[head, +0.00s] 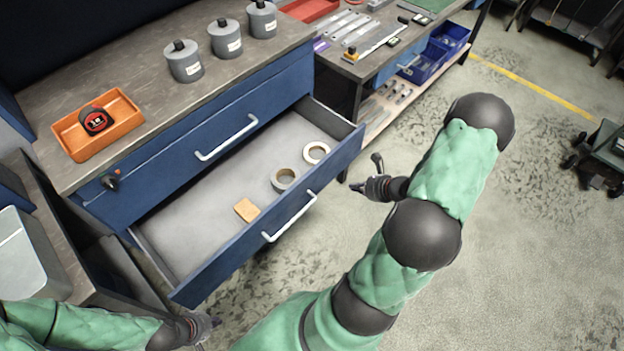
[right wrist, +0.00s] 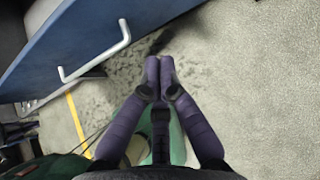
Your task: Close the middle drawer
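The middle drawer is pulled out of the blue cabinet, and its blue front (head: 240,250) and white bar handle (head: 290,217) face the open floor. Inside lie a grey tape roll (head: 284,179), a white tape roll (head: 316,152) and a tan block (head: 246,210). My right gripper (head: 356,187) is just outside the drawer front near its right end, apart from the handle. In the right wrist view its fingertips (right wrist: 160,68) are together and empty, with the handle (right wrist: 98,55) to their upper left. My left gripper (head: 212,322) is low, in front of the drawer's left end; its fingers are unclear.
The drawer above, with its white handle (head: 227,138), is shut. The worktop carries an orange tray (head: 98,133) with a tape measure (head: 96,119) and grey canisters (head: 226,40). A second bench with blue bins (head: 427,65) stands behind.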

